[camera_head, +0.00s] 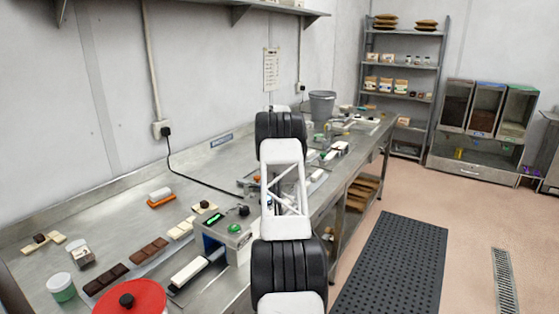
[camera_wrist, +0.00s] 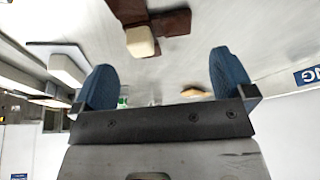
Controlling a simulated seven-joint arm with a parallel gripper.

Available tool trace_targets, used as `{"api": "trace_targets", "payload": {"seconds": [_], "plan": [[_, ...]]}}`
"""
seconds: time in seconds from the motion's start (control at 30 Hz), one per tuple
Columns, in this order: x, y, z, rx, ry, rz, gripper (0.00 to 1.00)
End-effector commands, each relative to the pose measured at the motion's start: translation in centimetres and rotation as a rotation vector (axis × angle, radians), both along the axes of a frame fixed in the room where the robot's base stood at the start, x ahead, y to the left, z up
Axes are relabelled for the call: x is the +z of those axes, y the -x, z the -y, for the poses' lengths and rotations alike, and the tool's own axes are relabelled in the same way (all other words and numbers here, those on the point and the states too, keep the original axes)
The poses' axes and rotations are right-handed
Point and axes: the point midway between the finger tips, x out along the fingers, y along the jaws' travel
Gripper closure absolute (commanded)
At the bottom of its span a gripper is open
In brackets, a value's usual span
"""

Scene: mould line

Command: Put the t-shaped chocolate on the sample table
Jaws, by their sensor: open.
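My gripper (camera_wrist: 162,62) is open, its two blue fingers wide apart with nothing between them in the wrist view. Beyond the fingertips, at the top of that view, a dark brown T-like chocolate (camera_wrist: 172,22) lies on the grey metal surface, with a cream block (camera_wrist: 140,42) on or against it. It is cut off by the frame's top edge. I cannot pick out this piece in the head view, where my arm covers part of the bench. I cannot tell which surface is the sample table.
The long steel bench (camera_head: 100,215) holds brown bars (camera_head: 148,250), cream pieces (camera_head: 205,207), a red round lid (camera_head: 135,298), a green-lit device (camera_head: 228,232) and a black cable. A grey bucket (camera_head: 322,105) stands farther along. The floor right of the black mat (camera_head: 395,262) is mostly clear.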

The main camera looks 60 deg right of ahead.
Motion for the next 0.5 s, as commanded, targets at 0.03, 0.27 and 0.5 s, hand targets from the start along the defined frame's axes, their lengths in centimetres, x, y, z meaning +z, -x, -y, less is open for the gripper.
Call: {"api": "trace_targets", "payload": {"seconds": [0.03,0.27,0.5], "plan": [[0.0,0.0,0.0,0.000,0.000,0.000,0.00],[-0.5,-0.1,0.2,0.000,-0.001,0.000,0.00],[-2.0,-0.4,0.8,0.000,0.000,0.000,0.00]]}}
